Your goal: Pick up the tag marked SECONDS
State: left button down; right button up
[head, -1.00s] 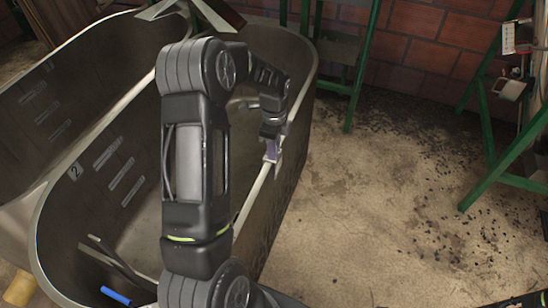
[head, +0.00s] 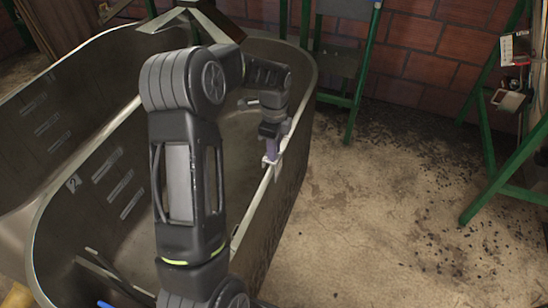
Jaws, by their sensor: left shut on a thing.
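My left gripper (head: 271,158) is over the right rim of the near grey tank (head: 285,185), fingers pointing down. It is shut on a small pale piece, which looks like a tag (head: 268,161). The fingers hide part of it, and I can read no marking on it. I cannot tell whether the piece touches the rim. My left arm crosses the middle of the view and hides part of the tank. My right gripper is not in view.
Green frames (head: 366,70) stand at the brick wall. A white card (head: 513,48) hangs at the right. The floor to the right is open.

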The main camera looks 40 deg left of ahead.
pick_arm(q)
notch_tip(320, 180, up, 13)
jog(key=shift+b, duration=0.45)
jog(key=shift+f, duration=0.1)
